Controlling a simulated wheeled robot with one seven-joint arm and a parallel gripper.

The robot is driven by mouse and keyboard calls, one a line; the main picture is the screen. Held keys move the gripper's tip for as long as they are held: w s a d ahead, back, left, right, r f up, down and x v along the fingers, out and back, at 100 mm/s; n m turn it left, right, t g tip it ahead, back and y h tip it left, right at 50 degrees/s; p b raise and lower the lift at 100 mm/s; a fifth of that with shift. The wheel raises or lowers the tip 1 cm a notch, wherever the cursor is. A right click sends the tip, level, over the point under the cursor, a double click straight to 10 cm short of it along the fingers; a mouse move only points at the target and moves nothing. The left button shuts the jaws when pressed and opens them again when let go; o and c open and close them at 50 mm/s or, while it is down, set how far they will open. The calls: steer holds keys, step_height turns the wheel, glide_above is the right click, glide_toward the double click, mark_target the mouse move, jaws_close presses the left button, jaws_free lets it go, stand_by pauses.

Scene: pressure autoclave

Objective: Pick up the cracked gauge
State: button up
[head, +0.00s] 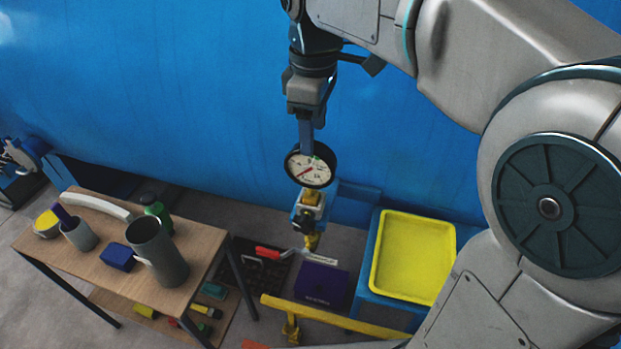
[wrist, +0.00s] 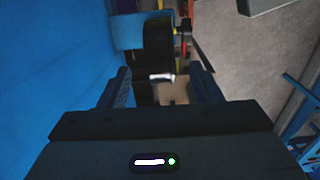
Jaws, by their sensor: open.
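The gauge (head: 310,168) has a round white dial, a dark rim and a red mark across its face. It sits upright on a fitting with a yellow lower part, in front of the blue vessel. A crack cannot be made out at this size. My gripper (head: 306,146) points down just above the gauge, with a finger at its top rim. In the wrist view my open gripper (wrist: 161,88) has two dark fingers spread apart. A dark shape, likely the gauge (wrist: 157,45), shows just beyond and between them. Whether the fingers touch it cannot be told.
The large blue vessel (head: 190,90) fills the background close behind the gauge. A yellow tray (head: 410,258) lies on a blue stand at right. A yellow rail (head: 335,315) runs low in front. A wooden table (head: 50,243) with a grey jug (head: 157,252) stands at left.

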mark_target(317, 171)
step_height(317, 171, down, 5)
steer(key=shift+w+a+p, duration=0.1)
steer(key=shift+a+p, duration=0.05)
steer(key=shift+p, duration=0.15)
jaws_close()
